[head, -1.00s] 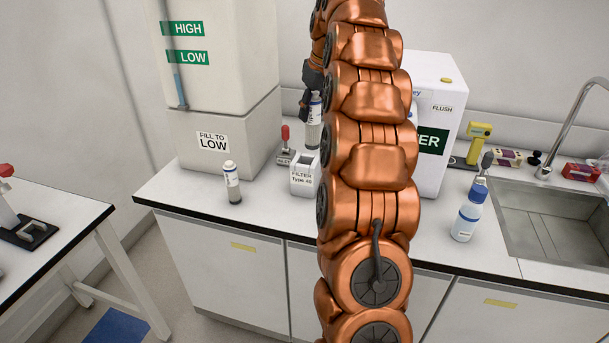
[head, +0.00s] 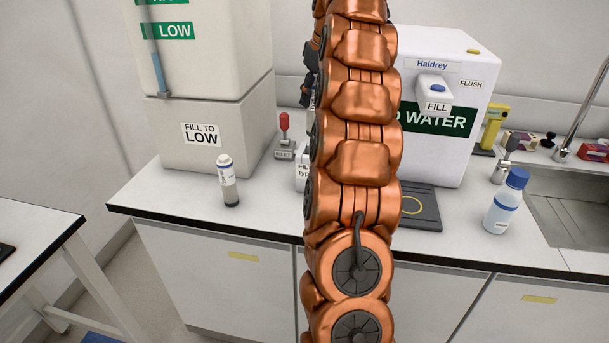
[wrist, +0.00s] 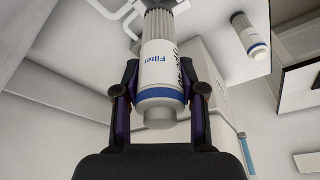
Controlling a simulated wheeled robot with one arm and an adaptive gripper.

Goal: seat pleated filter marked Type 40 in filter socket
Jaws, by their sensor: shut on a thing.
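My gripper (wrist: 159,78) is shut on a filter (wrist: 158,52) with a white body, a blue band and a "Filter" label. Its grey pleated part points to the top of the wrist view, where its far end meets a grey shape; I cannot tell whether it is in the socket. The label's type marking is not readable. In the head view only part of my gripper (head: 308,90) shows beside my arm, and the held filter is hidden. The white filter socket, marked "FILTER Type 40" in the earlier frame, (head: 301,181) is mostly hidden behind my arm.
A second filter (head: 228,183) stands upright on the counter (head: 165,190), left of the socket. A red-handled inlet valve (head: 284,133) stands behind. A large tank (head: 215,100) is at left, a water unit (head: 445,150) at right. A blue-capped bottle (head: 504,205) stands near the sink.

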